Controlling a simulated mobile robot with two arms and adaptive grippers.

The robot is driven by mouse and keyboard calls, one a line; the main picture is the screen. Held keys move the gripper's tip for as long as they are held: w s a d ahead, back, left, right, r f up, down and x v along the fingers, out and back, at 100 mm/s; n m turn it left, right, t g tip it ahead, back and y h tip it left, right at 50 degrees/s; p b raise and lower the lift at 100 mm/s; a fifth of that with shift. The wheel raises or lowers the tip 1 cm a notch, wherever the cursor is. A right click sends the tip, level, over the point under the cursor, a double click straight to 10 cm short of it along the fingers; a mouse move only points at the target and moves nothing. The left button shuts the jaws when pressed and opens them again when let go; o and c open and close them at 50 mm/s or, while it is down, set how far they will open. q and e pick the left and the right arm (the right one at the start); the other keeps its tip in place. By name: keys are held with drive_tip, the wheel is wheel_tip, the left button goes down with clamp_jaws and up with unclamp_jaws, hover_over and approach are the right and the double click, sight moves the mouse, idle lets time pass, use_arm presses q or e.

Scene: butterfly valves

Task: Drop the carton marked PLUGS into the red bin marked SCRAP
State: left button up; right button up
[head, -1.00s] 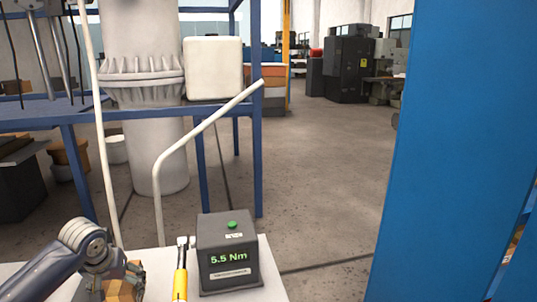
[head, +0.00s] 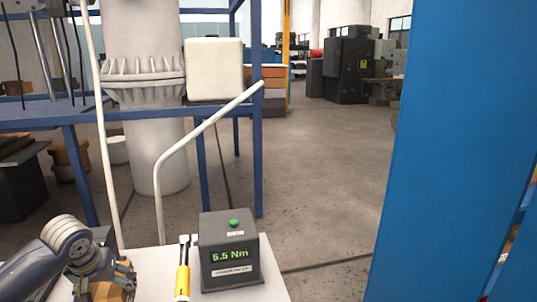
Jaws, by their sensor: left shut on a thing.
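My left gripper (head: 107,277) is at the bottom left, over the left end of a white tabletop. It is shut on a brown, cardboard-coloured thing (head: 108,293), probably the carton. The fingers cover much of it, the frame's lower edge cuts it off, and no PLUGS mark can be read. The red bin marked SCRAP does not show. My right gripper is not in view.
On the white tabletop (head: 262,292) stand a dark torque tester (head: 229,252) reading 5.5 Nm and a yellow-handled torque wrench (head: 183,275). A bent white rail (head: 190,135) rises behind. A tall blue panel (head: 450,150) blocks the right. Open floor (head: 330,190) lies between.

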sight(126, 300)
use_arm(q)
drive_tip(key=shift+m, duration=0.4)
drive_tip(key=s+d, duration=0.1)
drive_tip(key=d, duration=0.1)
drive_tip(key=s+d+r, duration=0.1)
drive_tip(key=s+d, duration=0.1)
drive_tip(key=s+d+r, duration=0.1)
drive_tip(key=s+d, duration=0.1)
drive_tip(key=d, duration=0.1)
drive_tip(key=shift+d+r, duration=0.1)
drive_tip(key=shift+r, duration=0.1)
drive_tip(key=s+d+r, duration=0.2)
drive_tip(key=s+d, duration=0.3)
drive_tip(key=s, duration=0.3)
drive_tip(key=d+f+m+h+b, duration=0.1)
drive_tip(key=d+f+m+b, duration=0.1)
drive_tip(key=d, duration=0.5)
drive_tip(key=shift+w+f+b, duration=0.3)
drive_tip(key=shift+w+f, duration=0.05)
drive_tip(key=shift+f, duration=0.25)
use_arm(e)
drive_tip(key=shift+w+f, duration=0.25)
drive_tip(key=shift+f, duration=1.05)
